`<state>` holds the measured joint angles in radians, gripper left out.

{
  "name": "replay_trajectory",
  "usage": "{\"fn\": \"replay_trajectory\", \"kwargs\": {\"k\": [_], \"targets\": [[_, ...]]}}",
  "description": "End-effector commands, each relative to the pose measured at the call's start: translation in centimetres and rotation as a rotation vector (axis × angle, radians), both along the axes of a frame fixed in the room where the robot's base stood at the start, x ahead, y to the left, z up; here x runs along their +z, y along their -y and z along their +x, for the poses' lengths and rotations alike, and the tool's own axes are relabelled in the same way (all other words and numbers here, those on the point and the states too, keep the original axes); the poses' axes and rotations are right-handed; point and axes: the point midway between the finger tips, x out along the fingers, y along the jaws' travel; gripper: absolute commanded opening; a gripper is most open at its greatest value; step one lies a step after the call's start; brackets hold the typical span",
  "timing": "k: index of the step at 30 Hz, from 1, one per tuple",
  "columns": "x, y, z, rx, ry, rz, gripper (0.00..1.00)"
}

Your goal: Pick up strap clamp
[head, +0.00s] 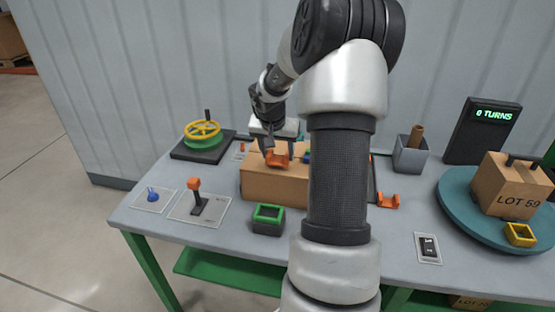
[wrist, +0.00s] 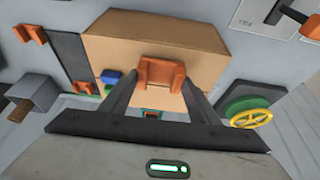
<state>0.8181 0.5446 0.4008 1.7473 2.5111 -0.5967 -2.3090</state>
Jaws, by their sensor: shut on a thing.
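The strap clamp appears to be the orange U-shaped piece (head: 276,158) held at my gripper in the head view. In the wrist view the orange clamp (wrist: 162,74) sits between the two dark fingers, in front of the cardboard box. My gripper (head: 276,156) is shut on it, over the top of the box (head: 262,186). Whether the clamp touches the box is hard to tell. Another similar orange clamp (head: 388,200) lies on the table to the right of my arm, and it also shows at the wrist view's upper left (wrist: 31,33).
A green-topped block (head: 267,218) stands in front of the box. A yellow handwheel (head: 203,132) and an orange-knobbed lever (head: 195,190) are at left. A grey cup (head: 409,158) and a teal turntable (head: 452,205) with a LOT 59 box (head: 508,188) are at right.

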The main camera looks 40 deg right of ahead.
Motion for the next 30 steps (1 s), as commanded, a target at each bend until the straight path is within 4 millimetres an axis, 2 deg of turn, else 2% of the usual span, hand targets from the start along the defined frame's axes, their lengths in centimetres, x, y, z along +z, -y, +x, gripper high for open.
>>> {"fn": "replay_trajectory", "kwargs": {"k": [1,3,14,15,18,28,30], "targets": [[-1.2,-0.1,0.0,0.003,-0.002,0.001,0.30],[-1.9,-0.1,0.0,0.002,-0.001,0.000,0.30],[-2.0,0.0,0.0,-0.001,0.000,0.002,0.30],[-2.2,0.0,0.0,-0.001,0.001,0.001,0.59],[-2.2,0.0,0.0,-0.001,0.001,0.001,0.74],[-2.1,0.0,0.1,0.000,0.002,-0.001,0.74],[-1.3,-0.1,-0.1,0.001,0.002,-0.001,0.74]]}}
